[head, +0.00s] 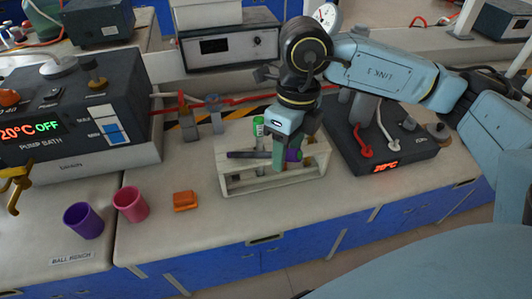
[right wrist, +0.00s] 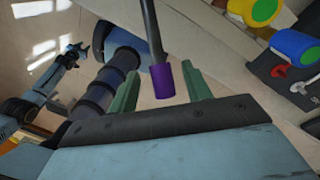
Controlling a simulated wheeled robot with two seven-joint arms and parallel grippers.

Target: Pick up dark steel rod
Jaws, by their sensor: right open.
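The dark steel rod (head: 245,154) with a purple end (head: 293,155) lies roughly level across the top of the white rack (head: 232,180) in the head view. My right gripper (head: 279,160) has its green fingers pointing down at the rod, near the purple end, and partly hides it. In the right wrist view the rod (right wrist: 150,25) and its purple end show between the open, spread fingers of the right gripper (right wrist: 160,88). What seems to be my left gripper (right wrist: 73,52) shows small at the left of that view; its opening is unclear.
A green-capped tube (head: 258,128) stands in the rack close to the right gripper. A dark hotplate unit (head: 400,155) is to the right. An orange block (head: 185,201), pink cup (head: 131,204) and purple cup (head: 83,220) stand left. The bench front is clear.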

